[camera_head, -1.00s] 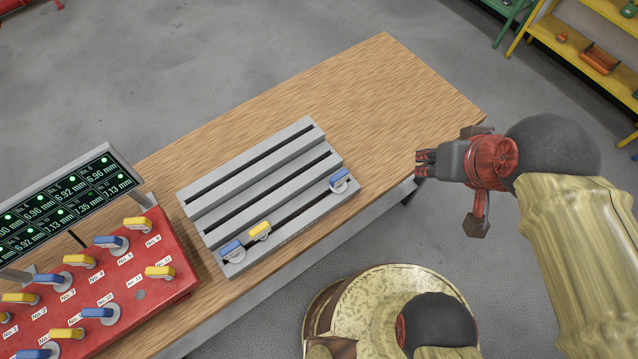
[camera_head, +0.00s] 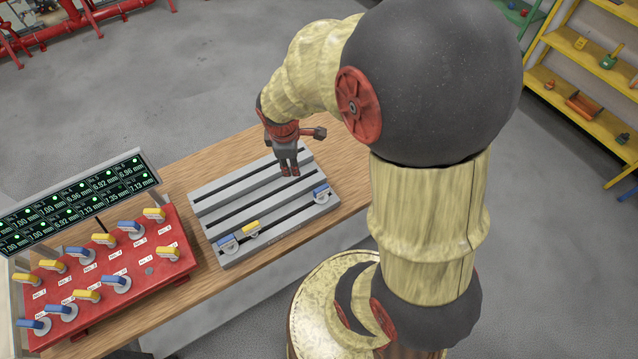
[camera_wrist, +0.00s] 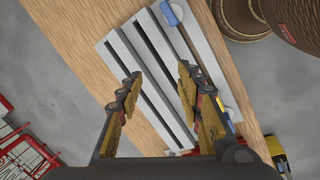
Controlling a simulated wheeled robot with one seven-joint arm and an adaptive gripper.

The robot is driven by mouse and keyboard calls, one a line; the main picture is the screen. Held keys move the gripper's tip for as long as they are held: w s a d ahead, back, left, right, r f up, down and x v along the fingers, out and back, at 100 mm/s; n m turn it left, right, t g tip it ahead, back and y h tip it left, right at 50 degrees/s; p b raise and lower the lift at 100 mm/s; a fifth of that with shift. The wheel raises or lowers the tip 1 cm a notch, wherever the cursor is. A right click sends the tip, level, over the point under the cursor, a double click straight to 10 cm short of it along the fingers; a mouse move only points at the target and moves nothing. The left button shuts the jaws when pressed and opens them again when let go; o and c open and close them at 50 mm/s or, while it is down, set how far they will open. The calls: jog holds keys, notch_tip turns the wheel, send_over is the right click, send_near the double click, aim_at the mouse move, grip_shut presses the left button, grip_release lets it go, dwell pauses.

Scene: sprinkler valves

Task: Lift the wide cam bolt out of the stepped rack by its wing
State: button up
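The stepped rack (camera_head: 215,196) is a grey block with long dark slots on the wooden table. Three winged bolts stand in its front row: a blue-winged bolt (camera_head: 228,243) at left, a yellow-winged bolt (camera_head: 250,228) beside it, and another blue-winged bolt (camera_head: 320,193) at the right end. I cannot tell which is the wide cam bolt. My gripper (camera_head: 289,173) hangs above the rack's rear right part, fingers down. In the wrist view my gripper (camera_wrist: 158,79) is open and empty; the right-end blue bolt (camera_wrist: 171,13) shows at the top, the other bolts are mostly hidden.
A red valve panel (camera_head: 150,270) with several blue and yellow wings stands left of the rack, below a display (camera_head: 75,205) of millimetre readings. Bare wooden table (camera_head: 225,155) lies behind the rack. Yellow shelves (camera_head: 590,100) stand far right.

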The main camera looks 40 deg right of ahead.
aim_at(321, 188)
jog(key=s+d+f+n+p, duration=0.1)
jog(key=d+f+n, duration=0.1)
jog(key=f, duration=0.3)
jog(key=s+d+f+n+g+p, duration=0.1)
jog(key=d+f+n+p, duration=0.1)
jog(key=f, duration=0.3)
jog(key=s+d+f+n+g+p, duration=0.1)
jog(key=s+d+f+n, duration=0.1)
jog(key=f, duration=0.3)
jog(key=shift+d+f+y+p, duration=0.1)
jog(key=shift+d+y+p, duration=0.2)
jog(key=shift+d, duration=0.1)
jog(key=f, duration=0.5)
jog(key=shift+s+d+b, duration=0.15)
jog(key=shift+d+b, duration=0.15)
jog(key=shift+b, duration=0.05)
jog(key=c, duration=0.3)
grip_shut()
